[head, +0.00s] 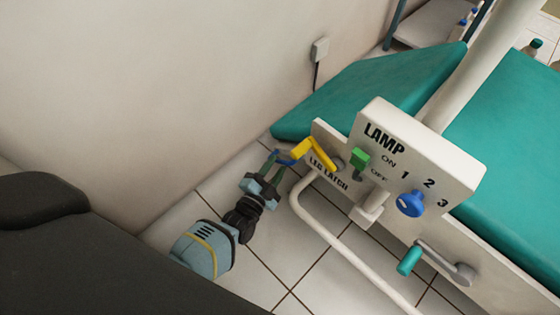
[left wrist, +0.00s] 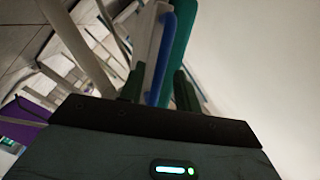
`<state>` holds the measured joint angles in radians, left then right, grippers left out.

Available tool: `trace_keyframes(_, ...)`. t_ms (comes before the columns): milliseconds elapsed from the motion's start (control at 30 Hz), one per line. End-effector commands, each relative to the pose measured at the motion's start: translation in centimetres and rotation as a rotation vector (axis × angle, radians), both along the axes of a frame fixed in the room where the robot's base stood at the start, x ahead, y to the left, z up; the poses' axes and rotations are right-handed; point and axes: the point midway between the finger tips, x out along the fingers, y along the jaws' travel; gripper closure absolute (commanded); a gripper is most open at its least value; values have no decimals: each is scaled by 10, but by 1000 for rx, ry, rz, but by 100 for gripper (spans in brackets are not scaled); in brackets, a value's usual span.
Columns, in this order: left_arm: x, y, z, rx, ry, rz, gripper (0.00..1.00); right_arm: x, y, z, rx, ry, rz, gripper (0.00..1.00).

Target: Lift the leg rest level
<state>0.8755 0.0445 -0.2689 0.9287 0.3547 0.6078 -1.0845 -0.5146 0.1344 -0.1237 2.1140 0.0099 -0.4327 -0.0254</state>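The teal leg rest (head: 365,95) slopes down to the left beside the wall, its lower left end near the floor. A blue bar (head: 284,159), probably its handle, shows just below that end. My left gripper (head: 274,166) reaches up to the bar with its fingers apart. In the left wrist view, the blue bar (left wrist: 160,62) stands between the two green fingers (left wrist: 158,90), with a gap on its left side; contact on the right is unclear. The yellow lever (head: 316,152) marked LEG LATCH sits on the panel right of the gripper. My right gripper is not in view.
A white panel (head: 448,165) carries a green lamp switch (head: 360,157) and a blue knob (head: 410,204). A teal-handled crank (head: 411,260) and a curved white tube (head: 345,248) are below it. The wall (head: 180,100) is close on the left.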

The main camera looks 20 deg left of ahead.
Motion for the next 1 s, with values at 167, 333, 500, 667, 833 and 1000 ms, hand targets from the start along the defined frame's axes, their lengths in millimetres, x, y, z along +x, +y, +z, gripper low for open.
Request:
trace_keyframes(167, 21, -1, -2, 0, 1, 0, 67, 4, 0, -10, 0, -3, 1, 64)
trace_keyframes(333, 29, -2, -1, 0, 1, 0, 67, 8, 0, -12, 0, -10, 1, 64)
trace_keyframes(500, 30, -2, 0, 0, 1, 0, 67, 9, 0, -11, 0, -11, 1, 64)
trace_keyframes(667, 30, -2, 0, 0, 1, 0, 78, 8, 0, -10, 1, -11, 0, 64)
trace_keyframes(833, 30, -2, 0, 0, 1, 0, 100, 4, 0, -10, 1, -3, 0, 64)
trace_keyframes(1000, 30, -2, 0, -1, 1, 0, 100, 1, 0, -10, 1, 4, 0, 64)
